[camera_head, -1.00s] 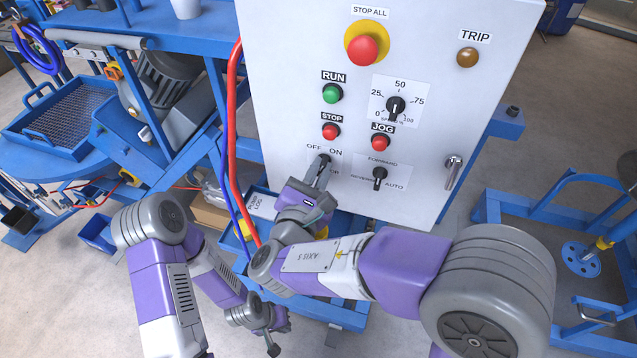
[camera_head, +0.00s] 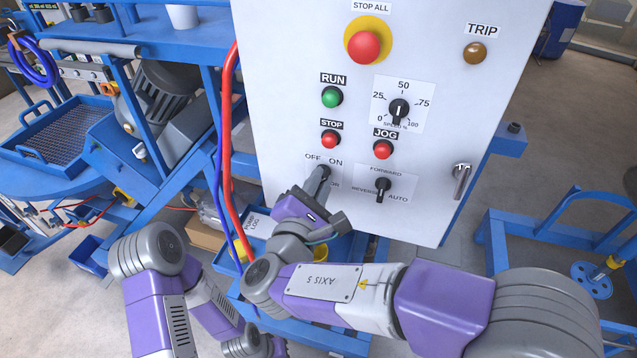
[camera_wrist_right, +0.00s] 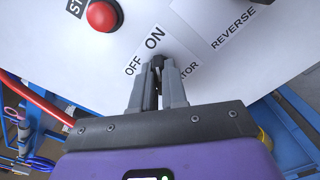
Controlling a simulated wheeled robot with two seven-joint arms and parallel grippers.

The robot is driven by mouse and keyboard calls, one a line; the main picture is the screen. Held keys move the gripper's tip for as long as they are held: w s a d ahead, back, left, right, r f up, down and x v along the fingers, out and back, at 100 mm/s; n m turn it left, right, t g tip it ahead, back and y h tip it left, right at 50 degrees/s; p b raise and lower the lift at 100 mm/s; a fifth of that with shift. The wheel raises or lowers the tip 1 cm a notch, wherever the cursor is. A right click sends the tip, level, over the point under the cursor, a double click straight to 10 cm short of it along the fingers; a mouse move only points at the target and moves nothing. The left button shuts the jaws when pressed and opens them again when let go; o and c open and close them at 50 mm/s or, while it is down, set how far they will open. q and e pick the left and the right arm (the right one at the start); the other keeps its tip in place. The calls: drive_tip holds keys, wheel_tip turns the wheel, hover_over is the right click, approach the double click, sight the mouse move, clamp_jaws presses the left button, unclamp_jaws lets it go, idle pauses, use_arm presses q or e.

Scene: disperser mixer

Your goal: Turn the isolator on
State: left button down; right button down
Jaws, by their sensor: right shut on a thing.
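The isolator (camera_head: 326,170) is a small dark knob under the OFF and ON labels, low on the white control panel (camera_head: 280,60). My right gripper (camera_head: 322,178) is at this knob, its fingers shut on it and hiding most of it. In the right wrist view, the dark knob (camera_wrist_right: 157,62) shows between the tips of the right gripper (camera_wrist_right: 158,75), just below the ON label. The knob's exact pointing direction is hidden by the fingers. My left arm is low at the left, and its gripper (camera_head: 262,345) is small and partly cut off at the bottom edge.
Nearby on the panel are the red STOP button (camera_head: 330,139), the red JOG button (camera_head: 383,149), the forward/reverse selector (camera_head: 382,187) and a metal handle (camera_head: 462,180). A red hose (camera_head: 228,130) runs down the panel's left side. Blue frames stand on both sides.

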drive_tip(key=c, duration=1.2)
unclamp_jaws()
drive_tip(key=shift+o, duration=0.2)
drive_tip(key=v, duration=0.7)
drive_tip(key=shift+s, duration=0.25)
